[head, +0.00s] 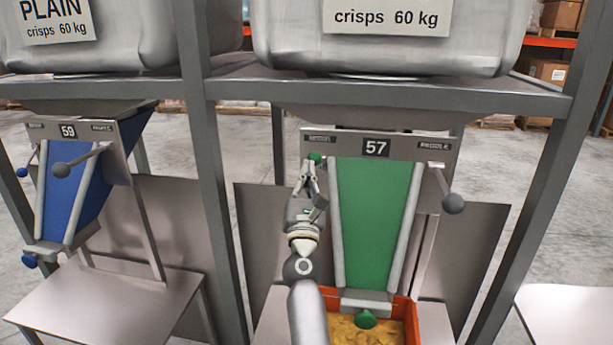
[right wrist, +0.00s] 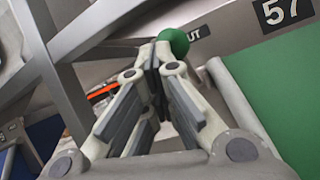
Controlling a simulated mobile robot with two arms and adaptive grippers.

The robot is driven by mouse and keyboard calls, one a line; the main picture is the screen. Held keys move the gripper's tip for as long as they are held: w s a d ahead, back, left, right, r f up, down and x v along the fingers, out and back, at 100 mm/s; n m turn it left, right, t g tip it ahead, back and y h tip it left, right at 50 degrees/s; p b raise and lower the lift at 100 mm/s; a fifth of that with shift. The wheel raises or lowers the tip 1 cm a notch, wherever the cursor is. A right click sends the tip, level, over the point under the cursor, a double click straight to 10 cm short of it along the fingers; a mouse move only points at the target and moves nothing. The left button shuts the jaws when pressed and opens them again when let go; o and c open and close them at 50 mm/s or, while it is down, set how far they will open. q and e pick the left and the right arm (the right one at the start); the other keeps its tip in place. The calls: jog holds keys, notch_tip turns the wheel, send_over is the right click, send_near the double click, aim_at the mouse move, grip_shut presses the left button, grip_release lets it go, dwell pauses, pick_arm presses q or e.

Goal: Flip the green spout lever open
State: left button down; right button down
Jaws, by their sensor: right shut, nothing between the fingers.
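Weigher 57 has a sloping green chute (head: 372,215). A green ball knob (head: 316,158) is at its upper left, under a small label plate; it also shows in the right wrist view (right wrist: 174,41). Another green knob (head: 366,319) is at the chute's lower mouth, on the grey spout end (head: 366,302). I cannot tell from the frames which knob belongs to the spout lever. My right gripper (head: 309,172) is shut and empty, its fingertips right by the upper green knob; whether they touch it is unclear. The knob's rod is hidden. My left gripper is not in view.
An orange crate (head: 411,322) of crisps stands below the chute. A lever with a dark ball (head: 453,204) sticks out at the chute's right. Grey frame posts (head: 207,150) stand on both sides. Weigher 59 with a blue chute (head: 62,196) is at the left.

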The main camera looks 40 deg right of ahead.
jog(key=shift+r, duration=0.1)
dwell(0.3)
jog(key=v, duration=1.2)
dwell(0.3)
